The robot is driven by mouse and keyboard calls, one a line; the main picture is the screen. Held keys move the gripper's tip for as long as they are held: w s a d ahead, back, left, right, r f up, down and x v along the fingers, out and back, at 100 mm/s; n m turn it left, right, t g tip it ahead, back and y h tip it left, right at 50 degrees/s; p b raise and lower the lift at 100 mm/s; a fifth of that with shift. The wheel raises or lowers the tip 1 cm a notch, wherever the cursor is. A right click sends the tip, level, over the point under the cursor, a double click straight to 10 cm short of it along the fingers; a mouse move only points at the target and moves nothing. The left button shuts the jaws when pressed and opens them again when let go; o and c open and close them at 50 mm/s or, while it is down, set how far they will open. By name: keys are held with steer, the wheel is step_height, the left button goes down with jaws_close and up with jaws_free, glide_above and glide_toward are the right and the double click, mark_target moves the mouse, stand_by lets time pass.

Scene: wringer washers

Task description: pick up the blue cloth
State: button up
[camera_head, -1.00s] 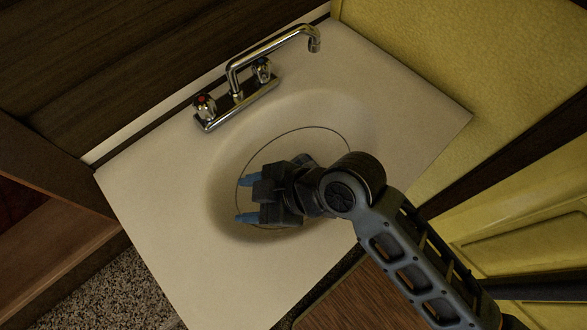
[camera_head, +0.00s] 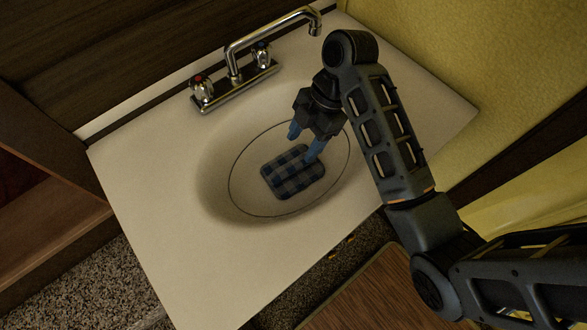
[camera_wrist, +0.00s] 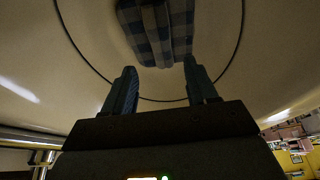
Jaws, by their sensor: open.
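The blue cloth (camera_head: 291,175) is a folded blue-and-grey checked pad lying in the bottom of the white sink basin (camera_head: 215,185). My gripper (camera_head: 305,143) is open at the cloth's upper right side, with its blue fingertips pointing down and left. One fingertip overlaps the cloth's upper right edge in the head view; whether it touches cannot be told. In the wrist view the cloth (camera_wrist: 155,32) lies ahead, beyond the two open fingertips (camera_wrist: 160,75), with nothing held between them.
A chrome faucet (camera_head: 235,80) with two knobs stands along the sink's back edge, its spout reaching to the upper right. A yellow wall (camera_head: 440,50) is close on the right. The basin left of the cloth is clear.

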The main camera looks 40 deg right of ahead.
mark_target(294, 164)
steer(key=x, duration=0.6)
steer(key=shift+s+a+f, duration=0.15)
steer(key=shift+f, duration=0.2)
jaws_close()
